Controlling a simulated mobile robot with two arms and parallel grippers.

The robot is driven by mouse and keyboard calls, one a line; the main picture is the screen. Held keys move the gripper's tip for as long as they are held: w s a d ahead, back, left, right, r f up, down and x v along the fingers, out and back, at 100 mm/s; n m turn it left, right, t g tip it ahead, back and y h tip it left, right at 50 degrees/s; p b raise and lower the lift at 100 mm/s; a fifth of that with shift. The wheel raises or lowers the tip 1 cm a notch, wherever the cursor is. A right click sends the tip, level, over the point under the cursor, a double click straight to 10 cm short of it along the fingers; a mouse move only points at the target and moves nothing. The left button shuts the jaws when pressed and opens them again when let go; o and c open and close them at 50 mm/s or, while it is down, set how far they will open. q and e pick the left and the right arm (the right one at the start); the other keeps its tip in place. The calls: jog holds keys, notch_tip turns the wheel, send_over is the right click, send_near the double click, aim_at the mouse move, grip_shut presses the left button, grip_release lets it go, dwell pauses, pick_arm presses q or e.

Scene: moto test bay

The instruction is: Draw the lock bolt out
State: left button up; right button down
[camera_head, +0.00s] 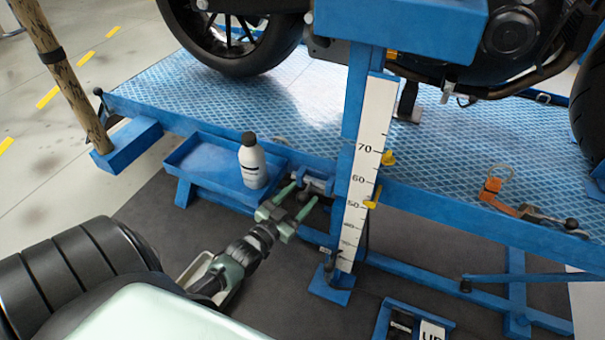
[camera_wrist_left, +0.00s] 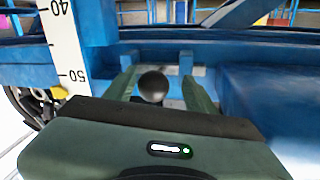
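The lock bolt shows by its round black knob (camera_wrist_left: 153,85) in the left wrist view, in front of a blue bracket on the lift's side. In the head view the bracket (camera_head: 318,184) sits just left of the white scale post. My left gripper (camera_head: 301,198) reaches up to it from the lower left. Its two green fingers (camera_wrist_left: 160,92) stand apart, one on each side of the knob. There is a clear gap between the knob and the right finger. The bolt's shaft is mostly hidden behind the knob and gripper. My right gripper is not in view.
A white bottle (camera_head: 253,163) with a dark cap stands in a blue side tray (camera_head: 205,167), left of the bracket. The scale post (camera_head: 367,150) with yellow pointers rises close on the right. A motorcycle (camera_head: 500,45) stands on the blue lift platform (camera_head: 215,95). An orange-ended strap (camera_head: 492,188) lies at right.

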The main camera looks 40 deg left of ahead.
pick_arm(q)
jog(key=shift+d, duration=0.1)
jog(key=shift+s, duration=0.45)
jog(key=s+p, duration=0.1)
jog(key=s, duration=0.6)
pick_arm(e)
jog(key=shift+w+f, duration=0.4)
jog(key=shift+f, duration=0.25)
pick_arm(q)
jog(key=shift+w+d, duration=0.1)
